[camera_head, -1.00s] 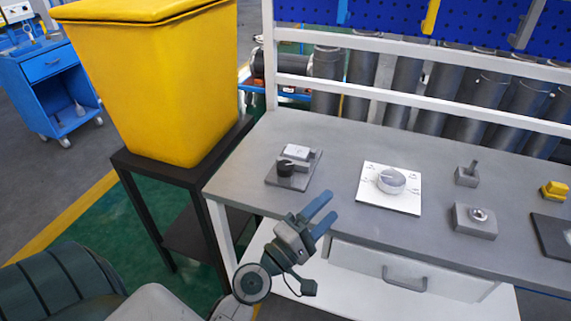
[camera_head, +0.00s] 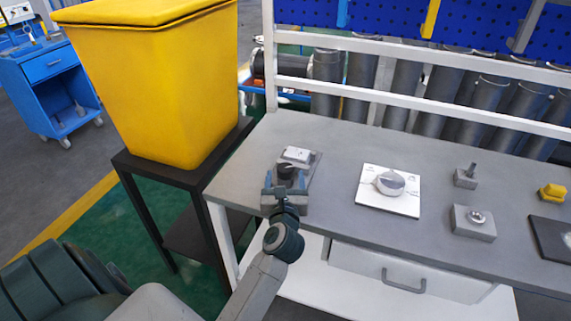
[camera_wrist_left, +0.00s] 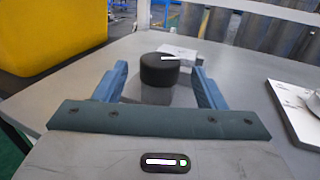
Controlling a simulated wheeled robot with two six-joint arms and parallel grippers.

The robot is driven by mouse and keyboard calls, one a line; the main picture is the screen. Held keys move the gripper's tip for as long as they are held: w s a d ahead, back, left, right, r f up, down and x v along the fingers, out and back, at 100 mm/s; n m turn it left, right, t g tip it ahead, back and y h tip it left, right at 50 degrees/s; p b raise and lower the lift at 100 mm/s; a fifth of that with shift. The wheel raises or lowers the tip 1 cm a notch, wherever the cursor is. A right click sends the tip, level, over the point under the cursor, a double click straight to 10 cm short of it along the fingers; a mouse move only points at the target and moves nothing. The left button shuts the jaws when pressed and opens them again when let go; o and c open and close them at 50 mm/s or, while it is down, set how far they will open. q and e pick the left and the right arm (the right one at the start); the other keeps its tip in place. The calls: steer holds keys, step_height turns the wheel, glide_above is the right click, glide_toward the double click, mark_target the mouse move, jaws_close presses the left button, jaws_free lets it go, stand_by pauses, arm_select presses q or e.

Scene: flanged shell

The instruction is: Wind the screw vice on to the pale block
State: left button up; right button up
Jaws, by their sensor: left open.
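The screw vice is a grey base (camera_head: 317,160) at the left end of the workbench, with a black round knob (camera_head: 286,170) at its near side. The pale block (camera_head: 297,154) sits on the vice behind the knob. In the left wrist view the knob (camera_wrist_left: 159,71) has a white mark on its top, and the pale block (camera_wrist_left: 182,54) shows partly behind it. My left gripper (camera_head: 285,181) is open, its blue fingers pointing at the knob, one to each side in the picture. I cannot tell whether the fingertips reach around it. My right gripper is out of view.
Small grey blocks with metal fittings (camera_head: 474,223) and a yellow piece (camera_head: 553,191) stand farther right. A tall yellow bin (camera_head: 160,90) stands left of the workbench (camera_head: 340,135).

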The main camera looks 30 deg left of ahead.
mark_target(285, 164)
arm_select(q)
steer(key=x, duration=0.4)
steer(key=shift+w+p, duration=0.2)
steer(key=shift+p, duration=0.1)
steer(key=shift+w+a, duration=0.35)
steer(key=shift+w, duration=0.05)
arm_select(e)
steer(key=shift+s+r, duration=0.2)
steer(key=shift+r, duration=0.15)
